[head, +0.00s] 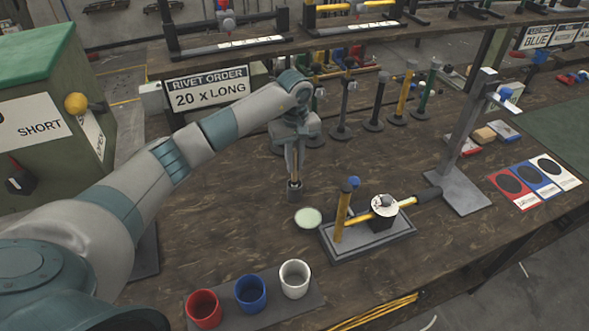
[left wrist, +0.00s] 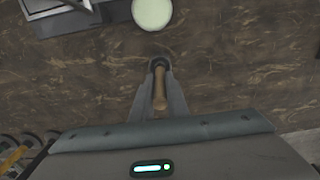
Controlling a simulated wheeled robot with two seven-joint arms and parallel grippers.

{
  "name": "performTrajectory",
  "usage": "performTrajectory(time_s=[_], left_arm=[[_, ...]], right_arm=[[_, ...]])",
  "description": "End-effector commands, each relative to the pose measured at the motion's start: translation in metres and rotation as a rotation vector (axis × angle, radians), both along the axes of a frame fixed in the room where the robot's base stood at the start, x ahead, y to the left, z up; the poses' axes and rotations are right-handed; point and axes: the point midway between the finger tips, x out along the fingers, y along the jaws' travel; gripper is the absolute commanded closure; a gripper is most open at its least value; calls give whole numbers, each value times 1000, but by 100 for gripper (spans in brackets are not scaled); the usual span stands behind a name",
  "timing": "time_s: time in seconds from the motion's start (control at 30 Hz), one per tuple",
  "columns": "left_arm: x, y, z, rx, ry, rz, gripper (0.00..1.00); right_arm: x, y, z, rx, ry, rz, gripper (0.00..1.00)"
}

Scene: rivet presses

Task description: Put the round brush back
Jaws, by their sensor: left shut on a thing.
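My left gripper (head: 293,166) is shut on the round brush (head: 295,187) and holds it over the middle of the workbench (head: 240,235). The brush's dark round end points down. In the left wrist view its wooden handle (left wrist: 160,90) sits between the fingers of my left gripper (left wrist: 160,104). I cannot tell whether the brush end touches the bench. A pale green disc (head: 308,218) lies on the bench just in front of the brush; it also shows in the left wrist view (left wrist: 152,13). My right gripper is not in view.
A small press with a yellow lever (head: 362,217) stands right of the disc. Red (head: 204,309), blue (head: 250,293) and white (head: 294,279) cups stand on a tray in front. Several upright posts (head: 374,110) stand behind. The bench left of the brush is clear.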

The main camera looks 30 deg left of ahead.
Motion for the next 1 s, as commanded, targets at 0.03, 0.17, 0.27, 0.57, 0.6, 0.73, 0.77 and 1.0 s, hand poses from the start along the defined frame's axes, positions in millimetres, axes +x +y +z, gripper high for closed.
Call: performTrajectory(time_s=[0.03,0.17,0.27,0.57,0.6,0.73,0.77,1.0], left_arm=[[0,0,0,0,0,0,100],[0,0,0,0,0,0,100],[0,0,-3,0,0,0,100],[-1,0,-34,0,1,0,100],[0,0,-36,0,0,0,100],[0,0,-37,0,-1,0,100],[0,0,-37,0,-1,0,100],[0,0,-41,1,-1,0,100]], right_arm=[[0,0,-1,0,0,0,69],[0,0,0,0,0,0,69],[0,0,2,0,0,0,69],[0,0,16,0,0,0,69],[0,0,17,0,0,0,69],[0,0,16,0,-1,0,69],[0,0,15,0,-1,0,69],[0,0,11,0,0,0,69]])
